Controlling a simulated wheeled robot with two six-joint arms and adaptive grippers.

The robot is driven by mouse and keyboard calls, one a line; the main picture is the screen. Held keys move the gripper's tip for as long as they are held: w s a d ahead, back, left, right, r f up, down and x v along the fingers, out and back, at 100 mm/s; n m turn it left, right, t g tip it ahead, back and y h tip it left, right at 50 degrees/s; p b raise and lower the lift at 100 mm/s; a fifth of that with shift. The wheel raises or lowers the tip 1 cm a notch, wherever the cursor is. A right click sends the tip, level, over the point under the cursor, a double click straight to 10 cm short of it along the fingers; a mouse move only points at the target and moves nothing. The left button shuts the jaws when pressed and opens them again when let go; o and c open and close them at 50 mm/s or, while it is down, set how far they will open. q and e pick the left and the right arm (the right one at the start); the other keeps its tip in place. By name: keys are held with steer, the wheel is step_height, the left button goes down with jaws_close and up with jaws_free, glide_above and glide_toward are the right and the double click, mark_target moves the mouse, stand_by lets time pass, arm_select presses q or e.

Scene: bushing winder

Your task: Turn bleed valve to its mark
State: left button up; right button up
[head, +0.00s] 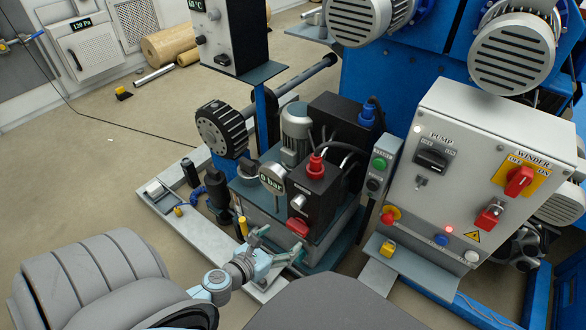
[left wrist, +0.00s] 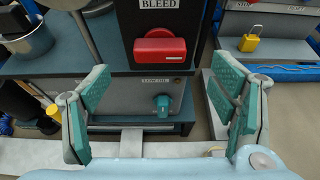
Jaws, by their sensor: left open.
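The bleed valve is a red bar handle (left wrist: 160,48) under a "BLEED" label on a black block. In the left wrist view it lies about horizontal, between and beyond my fingers. In the head view the red handle (head: 298,227) sits low on the black block of the pump unit. My left gripper (head: 279,245) is open just in front of it. The left wrist view shows both teal-padded fingers (left wrist: 162,105) spread wide, empty and apart from the handle. I cannot make out the valve's mark. My right gripper is not in view.
A teal knob (left wrist: 162,112) sits on the panel below the valve. A "0 bar" gauge (head: 271,178) and a red-capped fitting (head: 316,166) are close by. The grey control box (head: 475,180) stands to the right, with a yellow padlock (head: 388,249) below its left side.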

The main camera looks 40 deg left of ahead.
mark_target(294, 229)
arm_select(q)
steer(key=x, duration=0.7)
steer(key=shift+f+b, duration=0.15)
steer(key=shift+b, duration=0.2)
steer(key=c, duration=1.2)
